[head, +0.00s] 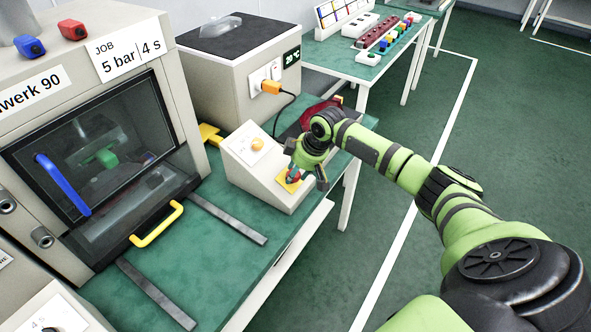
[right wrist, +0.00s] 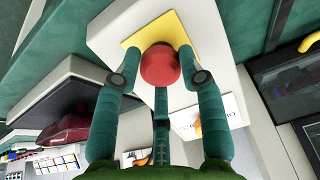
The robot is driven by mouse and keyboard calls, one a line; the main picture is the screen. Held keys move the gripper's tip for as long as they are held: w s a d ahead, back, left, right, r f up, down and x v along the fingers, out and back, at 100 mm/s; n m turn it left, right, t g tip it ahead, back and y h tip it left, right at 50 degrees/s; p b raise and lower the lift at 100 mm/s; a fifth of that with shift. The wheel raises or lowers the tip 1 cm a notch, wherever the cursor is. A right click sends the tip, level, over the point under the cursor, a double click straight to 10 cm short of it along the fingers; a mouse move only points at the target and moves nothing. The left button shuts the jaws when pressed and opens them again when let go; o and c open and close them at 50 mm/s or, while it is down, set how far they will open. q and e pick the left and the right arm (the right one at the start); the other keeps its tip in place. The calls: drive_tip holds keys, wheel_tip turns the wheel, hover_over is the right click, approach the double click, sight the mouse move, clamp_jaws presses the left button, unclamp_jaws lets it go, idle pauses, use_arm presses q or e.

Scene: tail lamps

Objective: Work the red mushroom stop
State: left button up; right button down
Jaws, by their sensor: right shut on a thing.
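The red mushroom stop (head: 293,175) sits on a yellow plate (head: 286,182) at the lower right of the sloped beige control box (head: 262,165). My right gripper (head: 300,178) is at the stop, its fingers around the red head. In the right wrist view the red mushroom stop (right wrist: 160,64) lies between the fingertips of my right gripper (right wrist: 160,75), with the yellow plate (right wrist: 133,42) behind it. The fingers hide part of the stop in the head view. My left gripper is not in view.
An orange button (head: 257,144) is on the same box. A machine with a dark window and a yellow handle (head: 157,224) stands at left. Metal rails (head: 228,218) lie on the green bench. A grey unit with an orange plug (head: 271,87) stands behind.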

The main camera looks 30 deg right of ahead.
drive_tip(key=shift+s+d+r+p, duration=0.15)
drive_tip(key=shift+s+r+p, duration=0.15)
drive_tip(key=shift+r, duration=0.25)
drive_tip(key=shift+f, duration=0.1)
drive_tip(key=c, duration=0.8)
unclamp_jaws()
drive_tip(key=shift+o, duration=0.2)
drive_tip(key=v, duration=1.2)
drive_tip(key=shift+s, duration=0.25)
